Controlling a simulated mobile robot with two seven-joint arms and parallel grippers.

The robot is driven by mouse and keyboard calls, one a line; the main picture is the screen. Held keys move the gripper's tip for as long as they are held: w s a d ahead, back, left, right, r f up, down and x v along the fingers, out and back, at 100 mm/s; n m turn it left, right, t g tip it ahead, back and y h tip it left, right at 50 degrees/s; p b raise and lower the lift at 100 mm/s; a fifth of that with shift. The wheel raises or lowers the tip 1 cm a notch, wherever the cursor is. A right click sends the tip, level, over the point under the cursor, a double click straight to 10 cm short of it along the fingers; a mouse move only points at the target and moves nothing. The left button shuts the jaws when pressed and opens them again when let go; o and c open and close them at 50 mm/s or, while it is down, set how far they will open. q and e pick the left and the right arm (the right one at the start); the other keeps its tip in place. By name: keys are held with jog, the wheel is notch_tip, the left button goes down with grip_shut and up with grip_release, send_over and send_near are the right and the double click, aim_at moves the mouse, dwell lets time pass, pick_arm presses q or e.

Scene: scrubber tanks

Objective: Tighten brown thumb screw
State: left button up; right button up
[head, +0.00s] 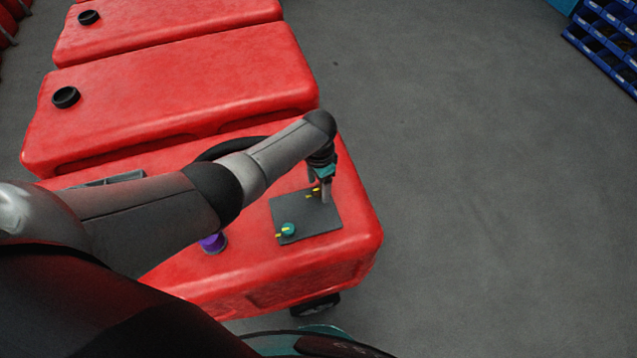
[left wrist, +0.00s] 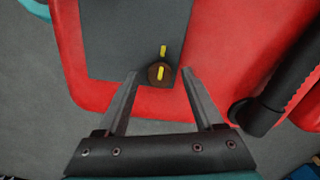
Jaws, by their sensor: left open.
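The brown thumb screw (left wrist: 159,81) shows in the left wrist view near the edge of a dark grey plate (left wrist: 120,35). A yellow bar lies on its top, and a separate yellow mark (left wrist: 163,51) lies just beyond it on the plate, roughly in line. My left gripper (left wrist: 159,71) is open, with one finger on each side of the screw and visible gaps between. In the head view my left gripper (head: 322,192) points down over the far right part of the plate (head: 320,222) and largely hides the brown screw. My right gripper is not seen.
A teal screw (head: 288,229) with yellow marks sits on the same plate. A purple part (head: 213,243) stands left of it on the red tank (head: 355,235). More red tanks (head: 180,85) lie behind. Blue bins (head: 610,35) stand far right; the floor between is clear.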

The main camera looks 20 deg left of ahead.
aim_at(319, 189)
pick_arm(q)
notch_tip(319, 189, up, 15)
jog(key=p, duration=0.5)
jog(key=shift+r, duration=0.1)
dwell(0.5)
